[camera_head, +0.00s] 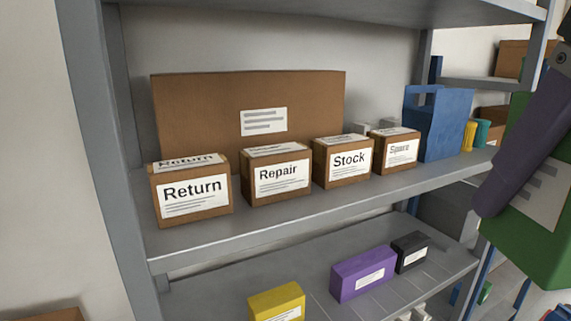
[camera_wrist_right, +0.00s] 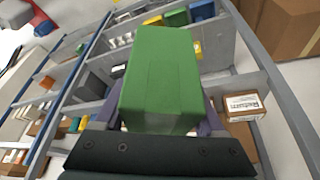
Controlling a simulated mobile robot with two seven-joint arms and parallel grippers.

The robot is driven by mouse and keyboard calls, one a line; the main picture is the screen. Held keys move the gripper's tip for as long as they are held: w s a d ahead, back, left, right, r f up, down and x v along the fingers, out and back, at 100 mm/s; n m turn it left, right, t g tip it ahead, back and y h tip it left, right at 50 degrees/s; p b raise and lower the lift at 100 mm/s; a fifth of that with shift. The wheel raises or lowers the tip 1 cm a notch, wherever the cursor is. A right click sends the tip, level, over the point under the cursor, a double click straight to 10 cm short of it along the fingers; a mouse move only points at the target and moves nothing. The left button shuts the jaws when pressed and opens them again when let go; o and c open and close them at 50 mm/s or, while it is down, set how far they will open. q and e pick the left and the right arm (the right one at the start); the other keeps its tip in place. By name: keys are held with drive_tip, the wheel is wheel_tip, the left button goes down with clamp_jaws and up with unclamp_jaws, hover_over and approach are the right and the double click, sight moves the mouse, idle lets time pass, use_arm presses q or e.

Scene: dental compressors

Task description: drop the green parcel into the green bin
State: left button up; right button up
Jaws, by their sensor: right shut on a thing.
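The green parcel (camera_head: 535,225) is a box with a pale label, at the right edge of the head view and partly cut off. My right gripper (camera_head: 492,195) is shut on it, with one purple finger lying across its labelled side. In the right wrist view the green parcel (camera_wrist_right: 160,75) fills the middle, between the purple fingers of my right gripper (camera_wrist_right: 158,112). It is held in front of the shelves, apart from them. I cannot make out the green bin for certain in either view. My left gripper is not in view.
A grey shelf (camera_head: 215,238) holds cartons marked Return (camera_head: 192,195), Repair (camera_head: 280,180), Stock (camera_head: 345,162) and Spare (camera_head: 398,152), plus a blue container (camera_head: 440,125). The lower shelf holds yellow (camera_head: 277,303), purple (camera_head: 362,272) and black (camera_head: 410,252) boxes.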

wheel_tip(320, 180, up, 14)
drive_tip(key=p, duration=1.1)
drive_tip(key=shift+d+f, duration=0.15)
drive_tip(key=shift+f, duration=0.1)
